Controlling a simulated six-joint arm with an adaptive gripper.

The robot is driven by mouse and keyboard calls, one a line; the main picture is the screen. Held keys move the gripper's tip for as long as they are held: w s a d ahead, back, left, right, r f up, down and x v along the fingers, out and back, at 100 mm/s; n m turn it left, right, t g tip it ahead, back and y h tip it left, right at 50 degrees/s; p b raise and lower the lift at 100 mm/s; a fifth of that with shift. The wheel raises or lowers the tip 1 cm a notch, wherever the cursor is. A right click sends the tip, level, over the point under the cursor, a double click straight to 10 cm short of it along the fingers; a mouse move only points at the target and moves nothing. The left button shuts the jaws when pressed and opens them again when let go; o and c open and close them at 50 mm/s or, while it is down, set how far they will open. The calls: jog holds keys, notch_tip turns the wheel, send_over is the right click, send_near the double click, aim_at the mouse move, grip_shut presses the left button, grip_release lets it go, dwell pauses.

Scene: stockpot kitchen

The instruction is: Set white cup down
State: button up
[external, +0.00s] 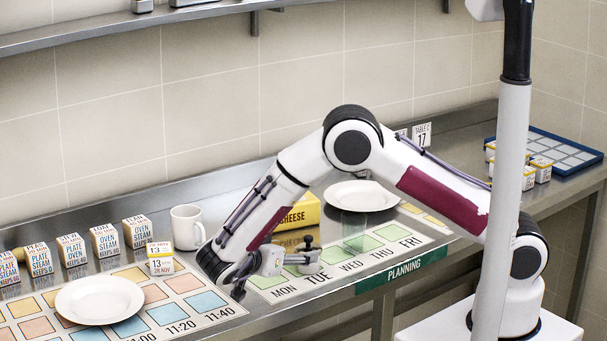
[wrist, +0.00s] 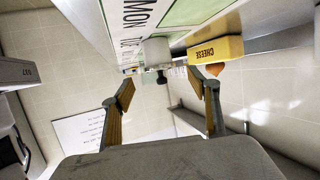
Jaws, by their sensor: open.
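The white cup (external: 187,227) stands upright on the steel counter in the external view, behind and to the left of my wrist, with its handle to the right. It is apart from my gripper, and I do not see it in the wrist view. My gripper (external: 288,258) is low over the front of the counter and points right. Its two fingers (wrist: 160,85) are apart with nothing held between them. A small grey cylinder with a black knob (wrist: 156,52) stands just beyond the fingertips; it also shows in the external view (external: 309,257).
A yellow cheese box (external: 303,211) stands behind my arm, partly hidden. White plates lie at front left (external: 100,299) and back right (external: 361,195). Several labelled blocks (external: 104,240) line the left. A translucent green piece (external: 354,231) stands on the planning strip (external: 403,262). A blue tray (external: 572,166) is far right.

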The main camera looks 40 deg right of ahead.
aim_at(303, 251)
jog(key=shift+x, duration=1.25)
jog(key=shift+x, duration=2.65)
grip_shut()
